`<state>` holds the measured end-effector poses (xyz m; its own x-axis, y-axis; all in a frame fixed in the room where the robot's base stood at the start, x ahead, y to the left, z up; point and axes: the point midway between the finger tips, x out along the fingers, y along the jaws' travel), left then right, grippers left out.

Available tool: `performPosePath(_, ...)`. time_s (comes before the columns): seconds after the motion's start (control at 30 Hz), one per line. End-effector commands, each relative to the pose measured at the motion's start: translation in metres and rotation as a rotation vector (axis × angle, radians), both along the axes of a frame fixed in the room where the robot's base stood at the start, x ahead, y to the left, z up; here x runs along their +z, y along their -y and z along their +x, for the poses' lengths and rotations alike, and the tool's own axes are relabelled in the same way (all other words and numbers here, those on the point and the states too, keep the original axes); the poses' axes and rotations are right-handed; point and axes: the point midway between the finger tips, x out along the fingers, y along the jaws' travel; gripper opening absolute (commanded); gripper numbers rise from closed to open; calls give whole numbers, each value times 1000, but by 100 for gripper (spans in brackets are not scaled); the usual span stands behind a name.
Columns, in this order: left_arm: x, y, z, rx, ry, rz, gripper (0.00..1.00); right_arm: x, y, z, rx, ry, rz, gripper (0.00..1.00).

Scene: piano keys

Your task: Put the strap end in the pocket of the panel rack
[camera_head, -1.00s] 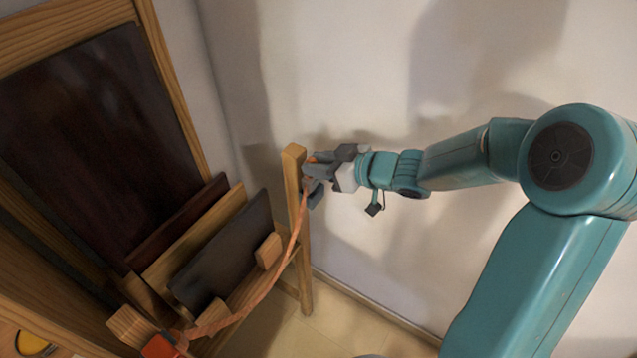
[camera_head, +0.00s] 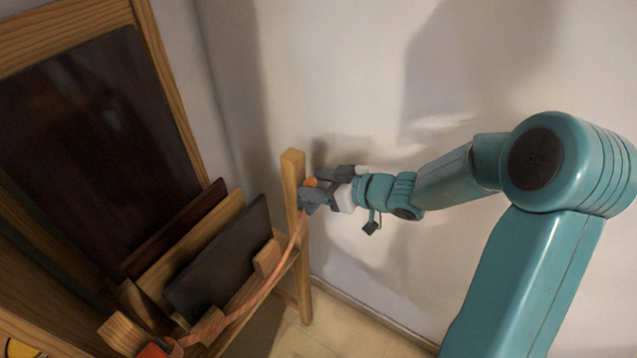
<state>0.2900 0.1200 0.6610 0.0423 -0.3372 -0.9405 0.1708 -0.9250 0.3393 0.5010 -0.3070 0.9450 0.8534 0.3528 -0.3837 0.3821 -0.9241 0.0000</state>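The wooden panel rack (camera_head: 295,175) stands at the left, with several upright panels in it, the front one a dark panel (camera_head: 222,255). The pocket of the rack cannot be told apart clearly. A salmon-orange strap (camera_head: 268,288) runs from a red-orange piece at the lower left, along the rack's front, up to the top of the right post. My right gripper (camera_head: 311,188) is beside that post, just below its top. Its fingers close around an orange bit that looks like the strap end, partly hidden between them. My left gripper is out of view.
A large dark panel (camera_head: 95,160) in a wooden frame stands behind the rack. A pale wall (camera_head: 400,70) lies close behind my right arm. A small wooden block (camera_head: 267,257) sits on the rack's front rail. Tiled floor (camera_head: 320,325) shows below, right of the post.

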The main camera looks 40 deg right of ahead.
Motion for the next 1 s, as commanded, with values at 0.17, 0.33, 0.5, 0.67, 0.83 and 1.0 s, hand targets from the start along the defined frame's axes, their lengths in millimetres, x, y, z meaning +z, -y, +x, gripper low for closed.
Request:
performPosePath(0.17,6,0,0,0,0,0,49,8,1,-1,-1,1,0,57)
performPosePath(0.33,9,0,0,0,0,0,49,19,13,-28,-7,1,-2,57)
performPosePath(0.5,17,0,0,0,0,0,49,35,28,-63,-8,1,-2,57)
performPosePath(0.67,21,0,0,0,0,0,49,45,38,-88,-6,1,-2,57)
performPosePath(0.83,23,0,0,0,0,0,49,50,42,-101,-2,0,0,57)
performPosePath(1.0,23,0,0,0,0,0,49,45,40,-98,-8,-7,20,57)
